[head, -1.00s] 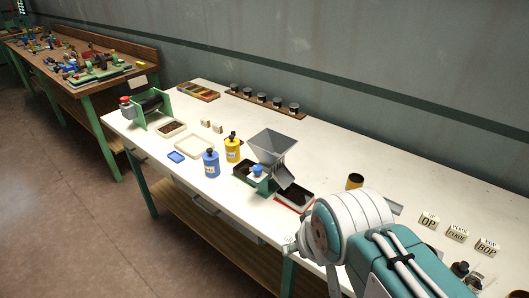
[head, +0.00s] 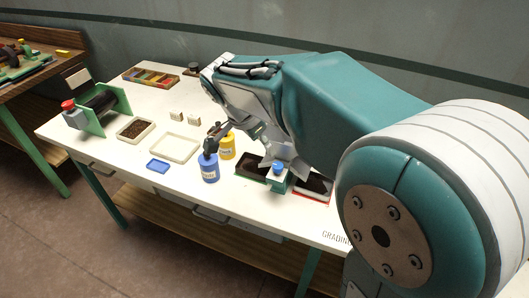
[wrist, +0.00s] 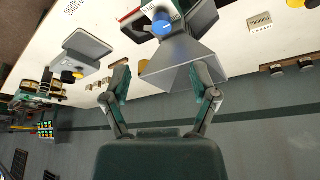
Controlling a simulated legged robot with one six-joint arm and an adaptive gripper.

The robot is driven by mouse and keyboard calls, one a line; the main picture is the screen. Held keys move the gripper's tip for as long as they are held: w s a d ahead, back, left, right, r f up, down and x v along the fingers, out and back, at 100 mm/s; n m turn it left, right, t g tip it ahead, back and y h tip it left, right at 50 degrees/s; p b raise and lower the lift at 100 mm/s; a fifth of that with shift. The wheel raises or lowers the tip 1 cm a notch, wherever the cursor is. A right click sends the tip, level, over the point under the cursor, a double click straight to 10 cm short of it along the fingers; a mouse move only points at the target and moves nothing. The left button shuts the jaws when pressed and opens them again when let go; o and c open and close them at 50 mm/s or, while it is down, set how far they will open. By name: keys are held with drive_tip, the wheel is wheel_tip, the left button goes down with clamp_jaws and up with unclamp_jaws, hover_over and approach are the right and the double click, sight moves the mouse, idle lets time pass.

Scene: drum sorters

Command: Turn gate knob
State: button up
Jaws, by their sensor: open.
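The gate knob is a blue round knob (head: 278,167) on the front of the green hopper stand on the white table. It also shows at the top of the wrist view (wrist: 162,26). The grey metal hopper (wrist: 182,62) lies between it and my gripper in that view. My gripper (head: 240,142) is open and empty, its fingers spread apart. In the wrist view the two fingers (wrist: 160,82) flank the hopper, apart from the knob. In the head view my arm covers most of the hopper.
The table's front edge is clear.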

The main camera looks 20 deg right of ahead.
sight(277, 165)
drive_tip(key=x, duration=1)
drive_tip(key=shift+w+a+f, duration=0.1)
drive_tip(key=shift+w+f, duration=0.2)
drive_tip(key=shift+w, duration=0.05)
drive_tip(key=shift+d+f, duration=0.15)
drive_tip(key=shift+d, duration=0.65)
drive_tip(key=shift+a, duration=0.3)
clamp_jaws()
